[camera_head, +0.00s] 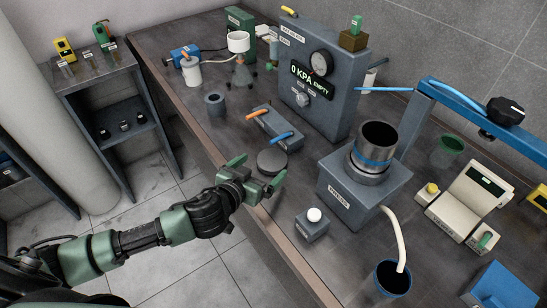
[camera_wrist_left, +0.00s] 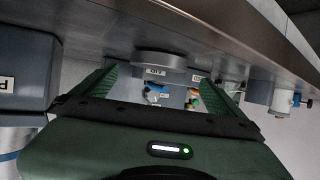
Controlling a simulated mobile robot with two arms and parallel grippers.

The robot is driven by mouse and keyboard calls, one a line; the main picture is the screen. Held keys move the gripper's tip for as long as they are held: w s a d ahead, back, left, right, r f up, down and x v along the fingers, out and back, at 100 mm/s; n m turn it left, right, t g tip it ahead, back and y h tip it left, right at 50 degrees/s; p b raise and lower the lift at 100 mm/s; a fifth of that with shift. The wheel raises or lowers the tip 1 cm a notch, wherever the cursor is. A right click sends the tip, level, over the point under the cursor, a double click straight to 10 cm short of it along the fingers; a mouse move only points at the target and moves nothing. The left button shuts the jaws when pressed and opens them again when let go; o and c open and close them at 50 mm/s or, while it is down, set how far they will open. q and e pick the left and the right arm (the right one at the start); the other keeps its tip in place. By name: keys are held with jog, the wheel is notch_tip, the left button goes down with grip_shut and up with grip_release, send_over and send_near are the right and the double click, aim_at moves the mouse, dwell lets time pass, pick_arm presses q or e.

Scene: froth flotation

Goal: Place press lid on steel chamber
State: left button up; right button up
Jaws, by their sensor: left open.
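The press lid appears to be the dark round disc (camera_head: 272,161) lying flat on the bench. In the left wrist view the disc (camera_wrist_left: 158,60) shows a small label on its side. My left gripper (camera_head: 259,170) is open and empty at the disc's near side. In the wrist view its green fingers (camera_wrist_left: 158,88) point toward the disc, one on each side; contact cannot be told. The steel chamber (camera_head: 377,138), an open-topped dark cylinder with a blue band, stands upright on the grey press block (camera_head: 350,185). My right gripper is not in view.
A small grey box with a white button (camera_head: 313,224) stands right of my left gripper. A box with orange and blue levers (camera_head: 275,128) lies behind the disc. A pale tube (camera_head: 398,240) runs from the press to a dark cup (camera_head: 392,279). The bench's front edge (camera_head: 180,105) passes below my arm.

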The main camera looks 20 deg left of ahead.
aim_at(273, 158)
pick_arm(q)
jog(key=shift+p+x, duration=0.5)
jog(key=shift+x, duration=0.45)
jog(key=x, duration=0.2)
jog(key=shift+w+d+f, duration=0.15)
jog(key=shift+w, duration=0.05)
jog(key=shift+w+d+f+p, duration=0.1)
jog(key=shift+w+f+p, duration=0.1)
jog(key=shift+w+p, duration=0.15)
jog(key=shift+s, duration=0.1)
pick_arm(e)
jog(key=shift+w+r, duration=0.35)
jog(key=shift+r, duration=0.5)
pick_arm(q)
jog(key=c, duration=1.9)
jog(key=shift+c, duration=0.2)
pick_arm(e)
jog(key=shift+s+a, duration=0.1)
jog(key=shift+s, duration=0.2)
pick_arm(q)
jog(key=shift+r, duration=0.2)
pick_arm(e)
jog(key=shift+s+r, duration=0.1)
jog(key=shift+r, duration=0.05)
